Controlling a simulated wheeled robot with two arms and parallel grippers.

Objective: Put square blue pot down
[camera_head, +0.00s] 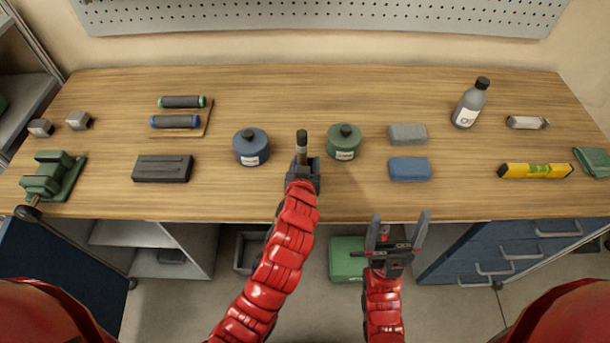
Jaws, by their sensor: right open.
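A blue pot (251,147) with a dark knob and a white label stands upright on the workbench, left of the middle; its body looks round from here. A green pot (344,142) of like shape stands to its right. My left gripper (303,166) is between the two pots and appears shut on a slim dark-topped stick (301,147) with a brownish band; its lower end is hidden. The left gripper is apart from the blue pot. My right gripper (399,222) is open and empty in front of the bench's front edge.
On the wooden workbench (310,92), a grey block (407,134) and a blue block (410,169) lie right of the green pot. A dark slab (162,168) lies left. A grey bottle (470,103) and yellow level (535,171) are at right. Bare wood lies between them.

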